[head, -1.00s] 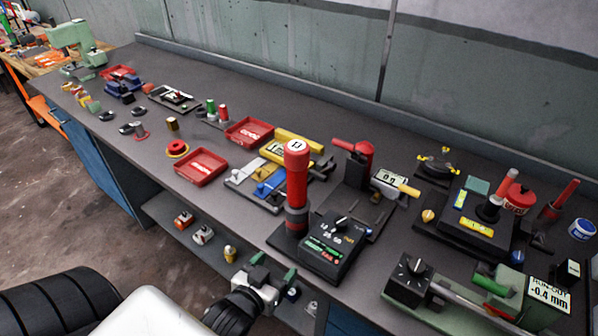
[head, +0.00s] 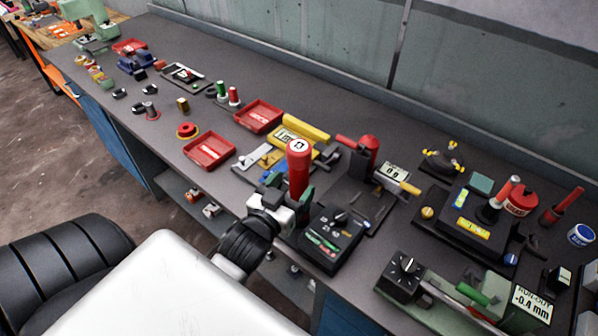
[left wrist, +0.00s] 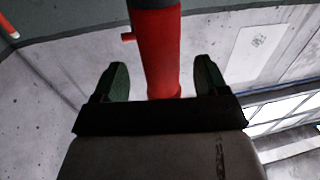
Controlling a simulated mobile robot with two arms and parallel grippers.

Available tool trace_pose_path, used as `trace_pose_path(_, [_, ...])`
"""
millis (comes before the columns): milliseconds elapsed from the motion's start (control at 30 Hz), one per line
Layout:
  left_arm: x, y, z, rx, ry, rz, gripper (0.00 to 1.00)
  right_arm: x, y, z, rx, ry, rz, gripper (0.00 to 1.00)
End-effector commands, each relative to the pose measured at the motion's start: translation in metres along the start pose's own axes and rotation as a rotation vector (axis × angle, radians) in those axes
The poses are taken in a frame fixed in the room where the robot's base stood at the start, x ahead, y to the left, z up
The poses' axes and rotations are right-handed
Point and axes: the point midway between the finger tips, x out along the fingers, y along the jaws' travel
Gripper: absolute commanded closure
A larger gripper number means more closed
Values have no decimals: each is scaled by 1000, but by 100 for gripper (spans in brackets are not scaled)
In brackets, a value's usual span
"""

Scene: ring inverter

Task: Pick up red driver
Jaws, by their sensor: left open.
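The red driver (head: 298,172), a tall red cylinder with a marked white top, stands upright near the bench's front edge. Its lower part is hidden behind my left gripper in the head view. My left gripper (head: 289,189) is at the driver, its green fingers open on either side. In the left wrist view the red shaft (left wrist: 160,45) rises between the two open fingers (left wrist: 162,80), with a gap visible on each side. My right gripper is not in view.
A black control box (head: 331,238) stands just right of the driver. A yellow-and-grey fixture (head: 303,135) and red trays (head: 209,150) lie behind and left. A red-handled press (head: 364,155) stands behind right. The bench's back strip is clear.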

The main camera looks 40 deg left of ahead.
Motion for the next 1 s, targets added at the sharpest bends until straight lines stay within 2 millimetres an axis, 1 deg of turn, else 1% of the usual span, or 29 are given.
trace_pose_path(200, [31,-2,-6,1,1,1,26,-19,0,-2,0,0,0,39])
trace_pose_path(300, [44,-1,-4,1,2,1,26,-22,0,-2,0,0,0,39])
trace_pose_path(433, [51,-1,-2,1,1,1,26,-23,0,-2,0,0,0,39])
trace_pose_path(633, [51,-1,-1,0,0,1,26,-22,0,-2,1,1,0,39])
trace_pose_path(1000, [51,-1,-1,0,0,0,83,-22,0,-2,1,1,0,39])
